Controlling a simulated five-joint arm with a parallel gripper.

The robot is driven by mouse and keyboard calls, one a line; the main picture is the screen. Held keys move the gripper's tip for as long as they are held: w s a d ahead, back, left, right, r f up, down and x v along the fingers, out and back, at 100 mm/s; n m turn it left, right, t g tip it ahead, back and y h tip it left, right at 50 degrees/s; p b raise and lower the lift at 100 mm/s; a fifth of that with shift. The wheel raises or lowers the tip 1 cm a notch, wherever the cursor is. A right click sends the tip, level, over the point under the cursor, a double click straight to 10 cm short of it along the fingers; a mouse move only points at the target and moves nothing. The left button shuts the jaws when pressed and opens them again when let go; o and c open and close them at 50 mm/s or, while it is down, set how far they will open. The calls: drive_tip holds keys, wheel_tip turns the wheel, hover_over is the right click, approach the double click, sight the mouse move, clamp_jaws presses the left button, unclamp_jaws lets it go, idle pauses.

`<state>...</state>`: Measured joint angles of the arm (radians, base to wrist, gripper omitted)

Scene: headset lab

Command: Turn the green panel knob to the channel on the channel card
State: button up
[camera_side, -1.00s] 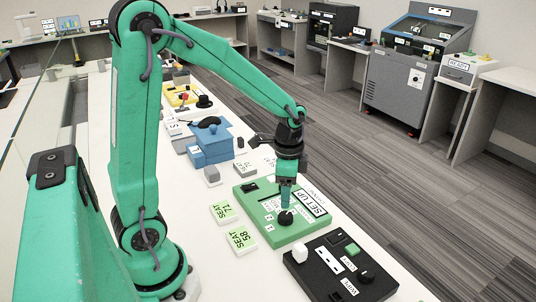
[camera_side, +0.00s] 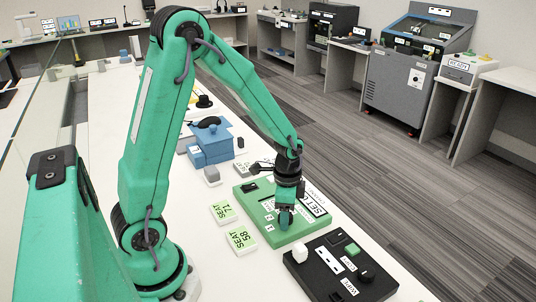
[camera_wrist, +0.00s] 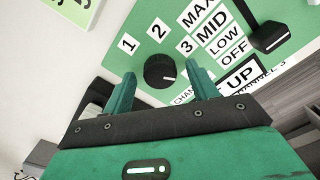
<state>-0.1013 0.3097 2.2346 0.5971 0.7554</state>
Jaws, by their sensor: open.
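The green panel (camera_side: 248,200) lies on the white table. Its round black knob (camera_wrist: 160,70) has a short white mark near its lower right edge in the wrist view. The numbers 1, 2 and 3 are printed around its upper side in that view. My gripper (camera_wrist: 161,72) is open, with one finger on each side of the knob; I cannot tell whether they touch it. In the side view my gripper (camera_side: 285,217) is low over the panel and hides the knob. I cannot make out which card is the channel card.
Two pale green seat cards (camera_side: 223,212) and (camera_side: 241,240) lie left of the panel. A black panel (camera_side: 320,262) with a white knob is in front. A black slider (camera_wrist: 268,37) sits on the green panel beside MAX, MID, LOW, OFF labels. A blue box (camera_side: 210,148) stands behind.

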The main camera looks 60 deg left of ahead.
drive_tip(key=c, duration=1)
drive_tip(key=n, duration=0.5)
drive_tip(key=shift+n, duration=2.4)
drive_tip(key=o, duration=1)
